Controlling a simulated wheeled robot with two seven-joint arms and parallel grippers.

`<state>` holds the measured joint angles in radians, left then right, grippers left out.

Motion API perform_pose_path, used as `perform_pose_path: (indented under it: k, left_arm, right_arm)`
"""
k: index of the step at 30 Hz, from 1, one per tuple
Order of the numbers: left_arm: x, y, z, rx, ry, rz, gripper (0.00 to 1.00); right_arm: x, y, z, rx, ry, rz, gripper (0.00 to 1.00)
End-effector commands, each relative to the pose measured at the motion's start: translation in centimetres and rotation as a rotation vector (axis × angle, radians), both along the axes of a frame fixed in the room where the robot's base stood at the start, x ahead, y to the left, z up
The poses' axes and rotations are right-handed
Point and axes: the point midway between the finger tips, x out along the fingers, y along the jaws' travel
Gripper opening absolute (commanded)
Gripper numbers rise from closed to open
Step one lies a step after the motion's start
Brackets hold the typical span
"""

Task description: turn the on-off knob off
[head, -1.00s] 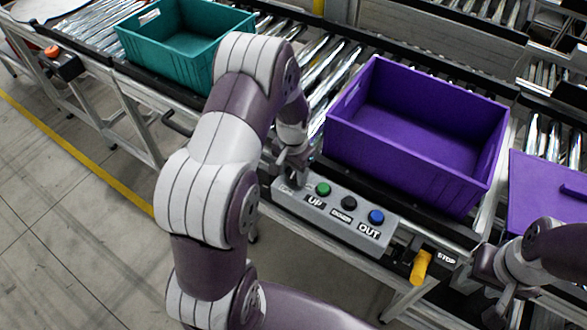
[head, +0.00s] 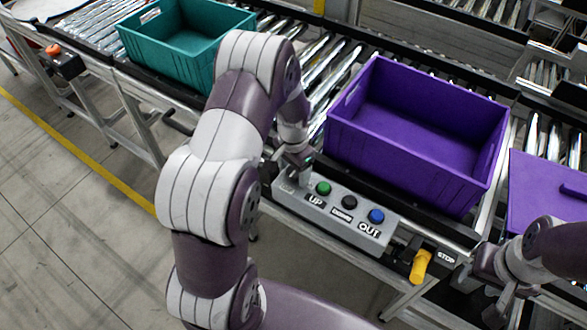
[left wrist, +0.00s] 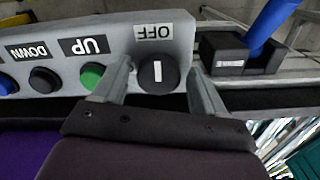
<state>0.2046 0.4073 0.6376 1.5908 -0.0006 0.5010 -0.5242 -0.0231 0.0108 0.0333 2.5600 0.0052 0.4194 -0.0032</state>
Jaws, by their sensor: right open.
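The on-off knob (left wrist: 158,74) is round and black with a white bar, which stands upright in the left wrist view. It sits on the grey control box (left wrist: 190,32) below an upside-down OFF label (left wrist: 153,31). My left gripper (left wrist: 160,66) is open, with one finger on each side of the knob. A gap shows on the right side; contact on the left side is unclear. In the head view my left gripper (head: 287,180) is at the left end of the box and hides the knob. My right gripper (head: 482,296) is open and empty at the lower right.
Green (head: 324,188), black (head: 349,202) and blue (head: 376,216) buttons sit along the box. A yellow handle (head: 420,266) is beside a STOP label. A purple crate (head: 415,135) and a teal crate (head: 180,50) stand on the conveyor. A blue-handled black block (left wrist: 240,55) is right of the knob.

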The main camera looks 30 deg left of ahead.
Motion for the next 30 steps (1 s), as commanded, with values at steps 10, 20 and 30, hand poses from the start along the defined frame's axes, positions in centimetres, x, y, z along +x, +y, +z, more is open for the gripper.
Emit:
perform_pose_path:
  k: [10, 20, 30]
  left_arm:
    - [-0.1, 0.0, 0.3, 0.0, 0.002, 0.001, 0.75]
    - [0.0, 0.0, 8.3, 0.001, -0.003, 0.001, 0.75]
    - [-0.1, 0.0, 12.6, 0.0, 0.002, 0.001, 0.75]
  right_arm:
    - [0.0, 0.0, -0.1, 0.0, 0.0, 0.0, 0.43]
    - [0.0, 0.0, -1.3, 0.0, 0.0, 0.0, 0.43]
    - [0.0, 0.0, -1.6, 0.0, 0.0, 0.0, 0.43]
